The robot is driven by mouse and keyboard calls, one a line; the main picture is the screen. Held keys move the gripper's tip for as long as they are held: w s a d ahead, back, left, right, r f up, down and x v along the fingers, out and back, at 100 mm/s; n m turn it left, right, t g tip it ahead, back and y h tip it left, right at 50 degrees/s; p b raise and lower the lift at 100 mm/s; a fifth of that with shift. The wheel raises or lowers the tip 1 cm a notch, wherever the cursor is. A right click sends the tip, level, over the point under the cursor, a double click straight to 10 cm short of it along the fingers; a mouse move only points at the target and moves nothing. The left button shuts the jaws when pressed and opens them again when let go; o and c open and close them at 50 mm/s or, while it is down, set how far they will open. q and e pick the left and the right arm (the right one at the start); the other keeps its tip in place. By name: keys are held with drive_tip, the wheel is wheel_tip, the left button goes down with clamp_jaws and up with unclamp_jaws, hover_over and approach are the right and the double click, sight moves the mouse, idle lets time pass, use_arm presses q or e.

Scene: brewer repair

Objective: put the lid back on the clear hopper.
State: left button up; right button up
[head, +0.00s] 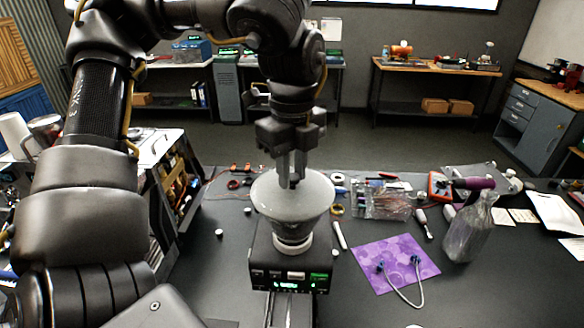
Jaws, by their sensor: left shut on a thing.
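My left gripper (290,182) points straight down at the middle of the hopper top, its fingers close together on the lid's small dark knob, which they mostly hide. The pale, translucent round lid (268,196) is level over the hopper's mouth. From this angle I cannot tell whether it rests on the rim or hovers just above it. The clear hopper (294,228) is a cone, narrow end down, on a black machine (290,264) with green lit displays. My right gripper is not in view.
A purple patterned mat (395,262) with a cable lies right of the machine. A clear bag-like bottle (470,230) stands beyond it. An open-sided machine (172,175) stands at left. The dark worktop has free room left of the hopper.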

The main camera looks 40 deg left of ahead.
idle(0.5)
use_arm(q)
drive_tip(key=o, duration=1.5)
drive_tip(key=shift+o, duration=0.2)
drive_tip(key=shift+r+p, duration=0.4)
drive_tip(key=shift+r, duration=3.1)
drive_tip(key=shift+c, duration=0.4)
clamp_jaws()
